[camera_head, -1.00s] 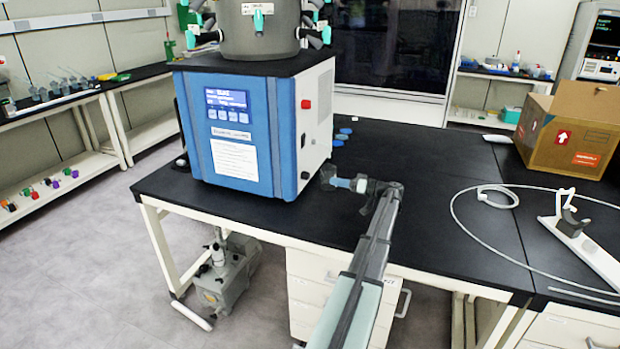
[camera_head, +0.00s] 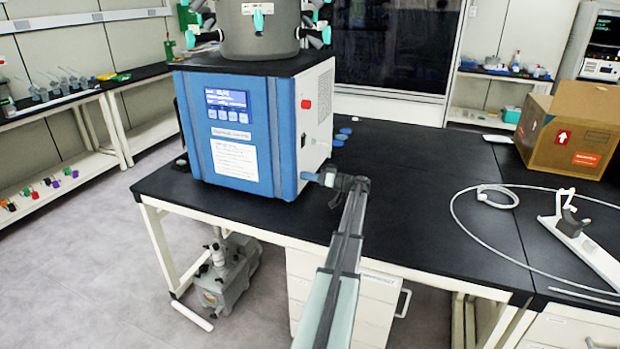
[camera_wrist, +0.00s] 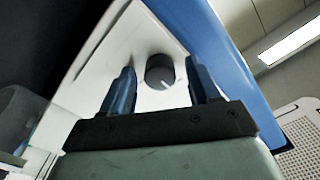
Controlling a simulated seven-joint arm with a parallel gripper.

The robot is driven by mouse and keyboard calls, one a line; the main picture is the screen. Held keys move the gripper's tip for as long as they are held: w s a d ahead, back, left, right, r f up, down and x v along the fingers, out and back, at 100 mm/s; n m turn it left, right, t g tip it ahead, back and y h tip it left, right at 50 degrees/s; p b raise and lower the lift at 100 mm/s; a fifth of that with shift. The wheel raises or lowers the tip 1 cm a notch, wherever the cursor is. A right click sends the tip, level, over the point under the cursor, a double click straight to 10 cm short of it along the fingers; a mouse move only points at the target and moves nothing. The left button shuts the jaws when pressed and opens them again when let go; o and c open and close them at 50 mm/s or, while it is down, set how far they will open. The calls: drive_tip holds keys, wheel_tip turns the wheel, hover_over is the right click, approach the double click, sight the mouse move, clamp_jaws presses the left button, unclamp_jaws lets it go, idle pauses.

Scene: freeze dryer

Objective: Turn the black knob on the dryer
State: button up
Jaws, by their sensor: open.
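The dryer (camera_head: 230,130) is a blue and white box on the black bench, with a lit display on its front. In the wrist view, the black knob (camera_wrist: 160,71) sits on the dryer's white side panel (camera_wrist: 125,45) and has a white pointer line toward its lower right. My gripper (camera_wrist: 160,78) is open, with one blue finger on each side of the knob and visible gaps to it. In the head view, my gripper (camera_head: 311,177) is at the lower right side of the dryer near its front edge. The knob cannot be made out there.
A red switch (camera_head: 306,104) is higher on the dryer's side. Blue caps (camera_head: 342,134) lie on the bench behind my gripper. A cardboard box (camera_head: 570,130), a pale hose (camera_head: 455,210) and a white stand (camera_head: 585,240) are to the right. The bench (camera_head: 420,190) between is clear.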

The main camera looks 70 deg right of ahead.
drive_tip(key=c, duration=1)
drive_tip(key=shift+c, duration=0.2)
drive_tip(key=m, duration=1.7)
drive_tip(key=shift+w, duration=0.1)
drive_tip(key=shift+m, duration=0.3)
